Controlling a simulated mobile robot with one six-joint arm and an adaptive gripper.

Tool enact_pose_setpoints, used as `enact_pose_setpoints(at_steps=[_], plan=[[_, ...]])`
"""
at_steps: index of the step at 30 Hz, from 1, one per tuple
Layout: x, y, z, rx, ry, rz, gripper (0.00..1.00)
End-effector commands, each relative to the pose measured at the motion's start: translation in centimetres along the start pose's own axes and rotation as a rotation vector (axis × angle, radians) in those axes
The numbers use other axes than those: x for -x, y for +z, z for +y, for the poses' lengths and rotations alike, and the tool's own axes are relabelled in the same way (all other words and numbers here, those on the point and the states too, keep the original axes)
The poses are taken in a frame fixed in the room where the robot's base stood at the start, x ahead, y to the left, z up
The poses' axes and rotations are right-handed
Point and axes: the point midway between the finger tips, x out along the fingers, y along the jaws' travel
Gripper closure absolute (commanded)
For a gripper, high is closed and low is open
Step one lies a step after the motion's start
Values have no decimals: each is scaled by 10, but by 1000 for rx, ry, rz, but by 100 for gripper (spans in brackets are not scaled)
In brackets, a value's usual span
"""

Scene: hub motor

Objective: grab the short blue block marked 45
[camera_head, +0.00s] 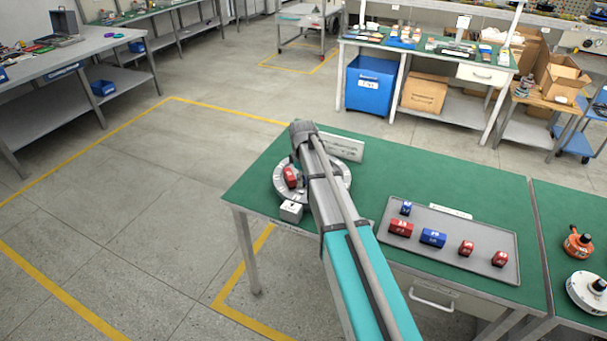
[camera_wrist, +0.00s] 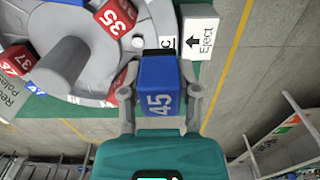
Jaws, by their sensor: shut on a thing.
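The blue block marked 45 (camera_wrist: 158,98) is between the two fingers of my gripper (camera_wrist: 161,78) in the wrist view. The gripper is shut on it, one finger on each side. The block's far end is close to the grey round hub (camera_wrist: 150,22), beside a white label with a C. I cannot tell whether it touches the hub. In the head view my arm covers part of the hub (camera_head: 283,190), and the held block cannot be made out.
Red blocks, one marked 35 (camera_wrist: 116,18), sit around the hub. A white Eject box (camera_wrist: 200,38) stands close to the right finger. In the head view, a grey tray (camera_head: 480,226) holds several red and blue blocks on the green table (camera_head: 370,170).

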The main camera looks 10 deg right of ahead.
Motion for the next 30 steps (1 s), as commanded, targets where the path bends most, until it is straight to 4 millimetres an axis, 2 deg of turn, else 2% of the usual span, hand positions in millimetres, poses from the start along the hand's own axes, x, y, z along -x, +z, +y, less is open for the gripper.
enact_pose_setpoints(at_steps=[1,3,9,15,21,30], plan=[[12,4,-7,0,0,0,100],[20,8,-12,0,0,0,100],[37,30,-49,0,0,0,100],[48,44,-73,0,0,0,100],[54,51,-85,-1,0,0,100],[54,52,-88,-1,0,0,100]])
